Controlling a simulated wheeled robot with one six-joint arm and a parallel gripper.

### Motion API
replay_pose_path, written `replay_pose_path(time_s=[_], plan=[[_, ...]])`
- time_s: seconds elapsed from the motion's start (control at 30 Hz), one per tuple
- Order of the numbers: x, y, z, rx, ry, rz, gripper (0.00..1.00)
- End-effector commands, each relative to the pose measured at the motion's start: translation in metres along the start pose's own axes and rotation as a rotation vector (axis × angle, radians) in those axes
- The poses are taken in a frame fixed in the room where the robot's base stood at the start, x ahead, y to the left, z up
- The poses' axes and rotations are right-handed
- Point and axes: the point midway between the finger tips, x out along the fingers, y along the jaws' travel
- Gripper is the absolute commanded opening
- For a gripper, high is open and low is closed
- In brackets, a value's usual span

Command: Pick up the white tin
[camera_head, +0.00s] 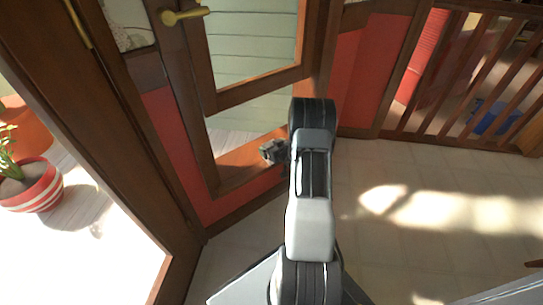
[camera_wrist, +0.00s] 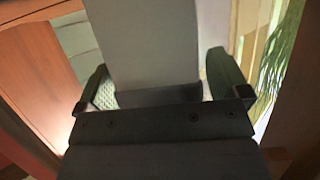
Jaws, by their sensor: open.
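I cannot make out a white tin in either view. My gripper (camera_wrist: 157,68) is open, with one dark finger at each side of the wrist view. A pale grey upright surface shows between and beyond the fingers; I cannot tell what it is or how far off it stands. In the head view my gripper (camera_head: 273,151) is small and dark, partly hidden behind my arm, in front of the low wooden part of a door frame. Nothing is seen held.
A wooden glass door (camera_head: 178,110) with a brass handle (camera_head: 185,15) stands at the left. A striped red pot (camera_head: 35,190) with a plant is beyond it. A slatted wooden railing (camera_head: 460,75) stands at the right. The tiled floor (camera_head: 430,190) at right is clear.

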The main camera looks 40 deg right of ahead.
Motion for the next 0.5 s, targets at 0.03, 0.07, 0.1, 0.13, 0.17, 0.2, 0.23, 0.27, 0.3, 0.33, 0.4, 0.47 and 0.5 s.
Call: replay_pose_path(time_s=[0.03,0.07,0.1,0.13,0.17,0.2,0.23,0.27,0.3,0.33,0.4,0.47,0.5], plan=[[0.0051,-0.0003,0.0015,-0.001,0.0,-0.001,0.94],[0.0067,-0.0001,0.0011,-0.001,0.0,0.0,0.94],[0.0081,-0.0001,0.0007,0.0,0.0,0.0,0.94],[0.0088,-0.0001,0.0005,0.0,0.0,0.0,0.94],[0.0091,0.0,0.0003,0.0,0.0,0.0,0.94],[0.0093,0.0,0.0,0.0,0.0,0.001,0.94],[0.0092,0.0,-0.0001,0.0,0.0,0.001,0.94],[0.0091,0.0001,-0.0003,0.0,0.0,0.001,0.94],[0.009,0.0001,-0.0003,0.001,0.0,0.001,0.94],[0.009,0.0001,-0.0003,0.001,0.0,0.001,0.94],[0.0089,0.0,-0.0004,0.0,0.0,0.001,0.9],[0.0089,0.0001,-0.0003,0.0,0.0,0.001,0.84],[0.0089,0.0,-0.0004,0.0,0.0,0.001,0.8]])
